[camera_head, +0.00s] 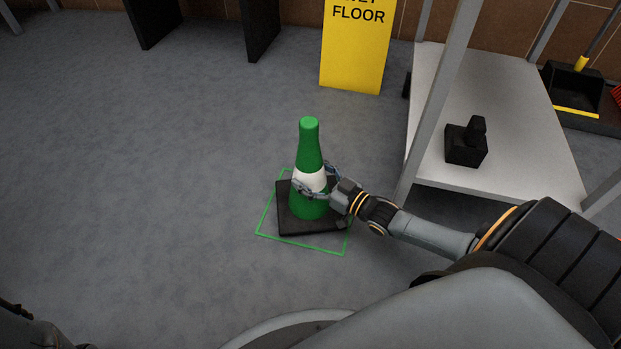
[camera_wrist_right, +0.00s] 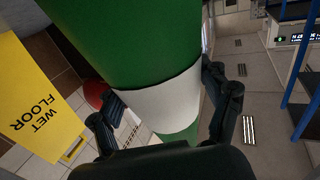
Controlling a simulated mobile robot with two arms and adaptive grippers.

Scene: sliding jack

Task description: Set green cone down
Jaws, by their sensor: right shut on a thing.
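The green cone (camera_head: 308,150) has a white band and a square black base (camera_head: 288,222). It stands upright within a green square outline (camera_head: 300,245) on the floor. The base is turned a little against the outline. I cannot tell whether the base touches the floor. My right gripper (camera_head: 316,179) is shut on the cone at its white band, coming from the right. In the right wrist view the white band (camera_wrist_right: 170,103) sits between the fingers of the gripper (camera_wrist_right: 160,108). My left gripper is not in view.
A yellow wet floor sign (camera_head: 355,50) stands behind the cone. A grey shelf (camera_head: 515,110) on the right holds a black object (camera_head: 466,145). A black dustpan (camera_head: 573,90) lies beyond it. The floor left of the cone is clear.

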